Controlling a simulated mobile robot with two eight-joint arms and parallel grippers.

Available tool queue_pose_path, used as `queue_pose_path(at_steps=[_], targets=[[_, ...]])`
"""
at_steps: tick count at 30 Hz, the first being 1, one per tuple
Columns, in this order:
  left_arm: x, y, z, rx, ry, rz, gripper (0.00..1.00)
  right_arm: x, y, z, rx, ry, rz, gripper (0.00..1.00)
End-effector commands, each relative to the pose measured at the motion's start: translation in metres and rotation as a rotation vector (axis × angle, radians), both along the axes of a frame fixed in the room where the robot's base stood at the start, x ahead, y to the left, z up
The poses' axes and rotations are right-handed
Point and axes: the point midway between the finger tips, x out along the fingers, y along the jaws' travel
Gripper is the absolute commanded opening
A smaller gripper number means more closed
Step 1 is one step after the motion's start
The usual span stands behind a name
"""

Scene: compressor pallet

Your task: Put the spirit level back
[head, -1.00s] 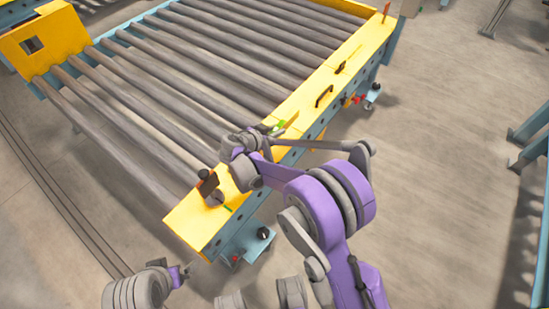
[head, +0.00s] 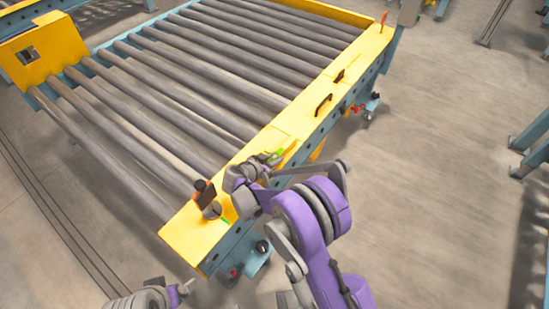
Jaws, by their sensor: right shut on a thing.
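My left gripper (head: 183,288) is low at the bottom left, away from the conveyor, and too small to tell if open or shut.
The yellow rail (head: 185,235) carries a dark upright block (head: 204,192), a grey round part (head: 213,210) and a black handle (head: 323,103) farther back. Grey rollers (head: 150,110) fill the conveyor's middle.

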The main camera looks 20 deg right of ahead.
Motion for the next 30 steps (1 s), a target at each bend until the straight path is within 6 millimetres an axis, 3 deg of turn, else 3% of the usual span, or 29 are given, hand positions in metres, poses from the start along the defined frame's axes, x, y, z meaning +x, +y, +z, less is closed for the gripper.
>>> queue_pose_path(at_steps=[3,4,8,19,30], targets=[[0.0,0.0,-0.003,0.0,0.001,0.0,0.99,0.0,0.0,-0.004,-0.001,0.001,0.0,0.0],[0.0,0.0,-0.002,0.0,0.001,0.0,0.99,0.0,0.0,-0.003,0.0,0.0,0.0,0.35],[0.0,0.0,-0.002,0.0,0.001,0.0,0.99,0.0,0.0,-0.003,0.0,0.0,0.0,0.58],[0.0,0.0,0.002,0.0,0.0,0.0,0.99,0.0,0.001,0.002,0.0,0.0,0.0,0.6],[-0.002,0.0,0.017,0.0,-0.005,0.0,0.99,-0.038,0.05,0.036,0.001,0.0,0.004,0.6]])
